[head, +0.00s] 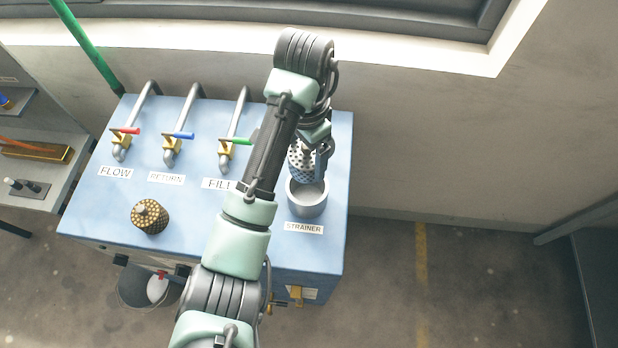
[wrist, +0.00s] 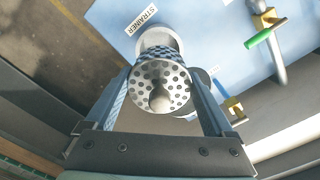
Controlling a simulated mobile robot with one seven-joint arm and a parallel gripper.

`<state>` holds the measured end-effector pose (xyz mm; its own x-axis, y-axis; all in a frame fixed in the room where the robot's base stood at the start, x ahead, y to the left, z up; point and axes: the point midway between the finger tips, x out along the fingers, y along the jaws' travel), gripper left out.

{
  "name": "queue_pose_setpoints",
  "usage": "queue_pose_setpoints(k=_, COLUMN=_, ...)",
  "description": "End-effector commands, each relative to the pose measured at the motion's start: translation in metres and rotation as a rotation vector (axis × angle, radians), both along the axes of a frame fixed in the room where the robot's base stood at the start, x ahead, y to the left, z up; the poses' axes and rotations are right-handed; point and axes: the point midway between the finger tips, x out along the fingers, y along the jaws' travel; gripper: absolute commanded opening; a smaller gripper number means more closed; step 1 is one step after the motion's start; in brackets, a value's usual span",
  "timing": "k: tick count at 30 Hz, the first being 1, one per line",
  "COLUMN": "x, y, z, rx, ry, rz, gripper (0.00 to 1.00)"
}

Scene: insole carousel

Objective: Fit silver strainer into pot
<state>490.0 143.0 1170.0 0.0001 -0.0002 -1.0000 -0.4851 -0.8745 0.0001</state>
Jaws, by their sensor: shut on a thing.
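The silver strainer (head: 301,163) is a perforated metal cylinder with a knob on top. My gripper (head: 318,160) is shut on it; in the wrist view the fingers (wrist: 160,90) stand on either side of the strainer (wrist: 174,77). The pot (head: 307,205) is a grey open cylinder on the blue bench top, behind the STRAINER label. In the head view the strainer shows just above the pot's far rim. In the wrist view the pot (wrist: 158,34) shows partly behind the strainer, offset toward the label. The strainer's lower end is hidden, so its height over the pot is unclear.
A brass-coloured perforated strainer (head: 150,217) stands on the blue bench (head: 105,210) at the left. Pipes with red, blue and green (head: 237,141) valve handles rise along the back. A dark bucket (head: 150,288) is below the front edge. A wall stands behind the bench.

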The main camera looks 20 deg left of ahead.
Motion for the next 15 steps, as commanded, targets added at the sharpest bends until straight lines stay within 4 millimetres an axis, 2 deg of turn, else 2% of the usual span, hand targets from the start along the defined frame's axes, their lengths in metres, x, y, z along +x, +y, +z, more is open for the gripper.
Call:
queue_pose_setpoints(k=1, x=0.000, y=-0.002, z=-0.018, rx=-0.003, ry=0.002, rz=-0.002, gripper=0.25)
queue_pose_setpoints(k=3, x=0.000, y=-0.002, z=-0.032, rx=-0.002, ry=0.001, rz=-0.002, gripper=0.25)
queue_pose_setpoints(k=7, x=-0.001, y=-0.001, z=-0.041, rx=-0.002, ry=0.003, rz=0.000, gripper=0.25)
queue_pose_setpoints(k=15, x=0.000, y=0.000, z=-0.076, rx=0.000, ry=0.001, rz=0.000, gripper=0.25)
